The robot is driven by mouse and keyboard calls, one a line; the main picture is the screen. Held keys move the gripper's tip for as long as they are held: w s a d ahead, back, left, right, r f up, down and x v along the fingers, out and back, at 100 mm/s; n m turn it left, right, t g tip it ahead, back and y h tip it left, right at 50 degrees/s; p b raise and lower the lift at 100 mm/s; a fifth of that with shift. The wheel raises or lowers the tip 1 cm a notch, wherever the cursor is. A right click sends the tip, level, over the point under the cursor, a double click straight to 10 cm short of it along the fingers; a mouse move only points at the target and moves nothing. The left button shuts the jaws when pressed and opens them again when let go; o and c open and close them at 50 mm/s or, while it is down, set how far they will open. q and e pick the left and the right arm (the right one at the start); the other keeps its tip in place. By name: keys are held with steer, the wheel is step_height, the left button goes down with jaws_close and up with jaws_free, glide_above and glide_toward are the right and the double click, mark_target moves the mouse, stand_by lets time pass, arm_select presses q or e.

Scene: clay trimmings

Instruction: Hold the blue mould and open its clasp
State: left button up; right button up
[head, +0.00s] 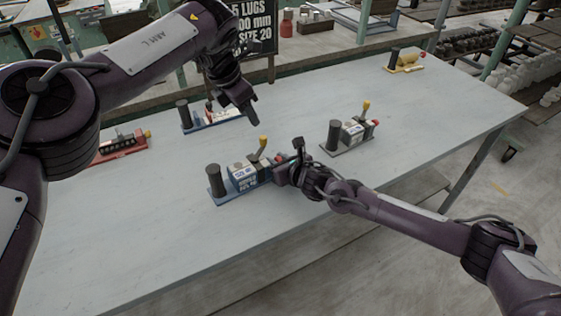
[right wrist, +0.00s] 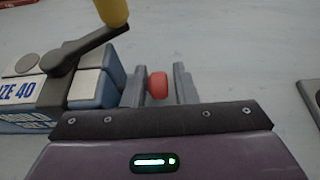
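The blue mould (head: 243,178) lies on the table, with a dark upright post at its left end and a yellow-tipped lever (head: 263,143) standing up. In the right wrist view, the mould (right wrist: 90,92) shows at left with a "40" label, and the yellow handle (right wrist: 112,12) leans over it. My right gripper (head: 286,166) is at the mould's right end. Its fingers stand either side of a red knob (right wrist: 157,85), with a narrow gap on the right, so it looks open around it. My left gripper (head: 254,120) hangs above and behind the mould, touching nothing; its finger gap is unclear.
Other fixtures stand on the table: a grey one (head: 350,140) to the right, another blue one (head: 200,122) behind, a red one (head: 120,150) at left and a yellow one (head: 406,66) at the far right. The table's front (head: 160,245) is clear.

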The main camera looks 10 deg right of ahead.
steer(key=shift+c, duration=0.2)
jaws_close()
arm_select(q)
steer(key=shift+o, duration=0.4)
